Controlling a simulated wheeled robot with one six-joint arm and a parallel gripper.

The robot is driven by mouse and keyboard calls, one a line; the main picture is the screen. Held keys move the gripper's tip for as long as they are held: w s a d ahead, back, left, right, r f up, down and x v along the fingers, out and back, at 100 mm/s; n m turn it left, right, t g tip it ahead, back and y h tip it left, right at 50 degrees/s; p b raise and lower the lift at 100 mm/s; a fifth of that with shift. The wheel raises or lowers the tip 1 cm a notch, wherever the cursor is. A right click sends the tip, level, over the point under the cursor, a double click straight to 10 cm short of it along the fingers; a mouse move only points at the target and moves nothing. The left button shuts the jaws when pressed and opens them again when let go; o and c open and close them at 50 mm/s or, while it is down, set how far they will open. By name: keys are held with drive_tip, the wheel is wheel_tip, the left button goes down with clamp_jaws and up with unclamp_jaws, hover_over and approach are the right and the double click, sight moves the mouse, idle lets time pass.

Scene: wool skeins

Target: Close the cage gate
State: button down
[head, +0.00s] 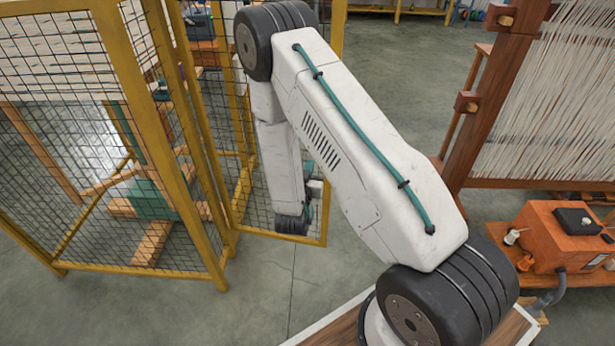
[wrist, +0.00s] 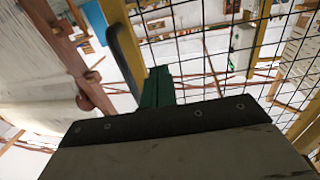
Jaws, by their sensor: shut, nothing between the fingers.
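The cage gate (head: 265,205) is a yellow-framed wire mesh panel in the middle of the head view. It stands swung out from the yellow cage (head: 165,190), and my arm covers much of it. In the wrist view the gate's yellow post (wrist: 122,22) carries a dark curved handle (wrist: 124,52). My gripper (wrist: 159,88) shows there as green fingers, shut and empty, close beside the handle and in front of the mesh. I cannot tell whether they touch the gate. In the head view the fingers are mostly hidden by my arm.
A wooden loom (head: 500,85) with pale threads stands at the right. An orange machine (head: 565,235) sits on a low orange platform at the lower right. Grey floor (head: 270,285) is clear in front of the gate and cage.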

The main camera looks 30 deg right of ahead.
drive_tip(key=x, duration=0.6)
drive_tip(key=shift+d, duration=0.15)
drive_tip(key=shift+w, duration=0.15)
